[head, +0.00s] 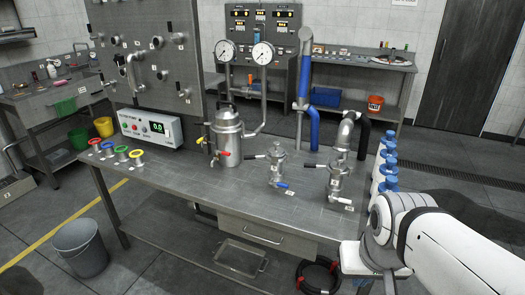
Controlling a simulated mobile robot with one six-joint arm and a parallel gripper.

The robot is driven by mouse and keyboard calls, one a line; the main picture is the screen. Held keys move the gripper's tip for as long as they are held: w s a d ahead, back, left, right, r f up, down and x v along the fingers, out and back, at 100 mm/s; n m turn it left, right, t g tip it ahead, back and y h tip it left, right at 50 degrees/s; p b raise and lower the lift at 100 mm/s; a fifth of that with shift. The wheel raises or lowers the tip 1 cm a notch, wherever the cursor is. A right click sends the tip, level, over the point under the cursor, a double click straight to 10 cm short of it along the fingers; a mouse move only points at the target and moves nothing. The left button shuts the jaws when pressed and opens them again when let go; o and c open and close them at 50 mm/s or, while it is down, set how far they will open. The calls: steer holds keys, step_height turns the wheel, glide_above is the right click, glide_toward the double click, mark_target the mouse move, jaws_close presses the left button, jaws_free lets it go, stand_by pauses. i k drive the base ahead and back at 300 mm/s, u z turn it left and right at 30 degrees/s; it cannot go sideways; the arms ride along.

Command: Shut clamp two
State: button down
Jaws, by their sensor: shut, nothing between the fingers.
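Two upright metal clamp fittings stand on the steel workbench (215,190), right of centre. The left fitting (277,168) has a black handle pointing left at its top and a blue lever low on its right. Small white tags lie beside both, too small to read, so I cannot tell which is clamp two or whether either clamp is open. My white arm comes in at the lower right; my gripper's fingers do not show.
A jacketed metal vessel (227,138) with red and yellow handles stands left of the fittings. Blue-capped bottles (387,165) stand close to my arm at the bench's right end. A grey bucket (80,247) is on the floor.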

mark_target(275, 159)
steer(key=i, duration=1)
